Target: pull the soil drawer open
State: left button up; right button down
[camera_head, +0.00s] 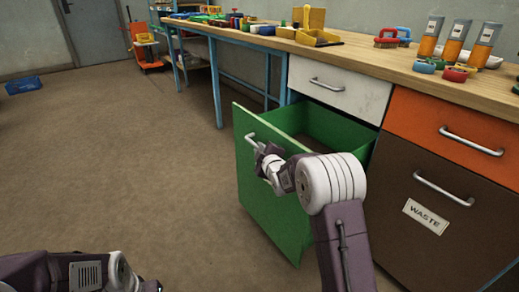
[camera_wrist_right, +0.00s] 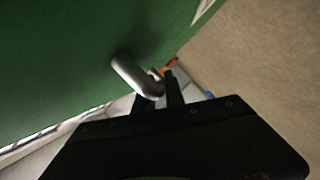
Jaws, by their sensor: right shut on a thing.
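A green drawer (camera_head: 270,205) stands pulled well out of the workbench, under the white drawer, and its empty-looking inside (camera_head: 312,128) shows. Its front carries a silver bar handle (camera_head: 249,138). My right gripper (camera_head: 261,152) is at that handle, shut on it. In the right wrist view the handle (camera_wrist_right: 133,75) runs from the green front to between the dark fingers of my right gripper (camera_wrist_right: 160,98). No soil label can be read in the head view. Part of my left arm shows at the lower left, without its gripper.
A white drawer (camera_head: 336,87), an orange drawer (camera_head: 447,131) and a brown front labelled WASTE (camera_head: 425,217) are shut. The wooden worktop (camera_head: 380,70) carries bottles, brushes and yellow trays. Brown floor left of the green drawer is clear.

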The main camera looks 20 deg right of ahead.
jog(key=shift+s+a, duration=0.1)
jog(key=shift+a, duration=0.05)
jog(key=shift+f, duration=0.1)
jog(key=c, duration=1.4)
grip_release()
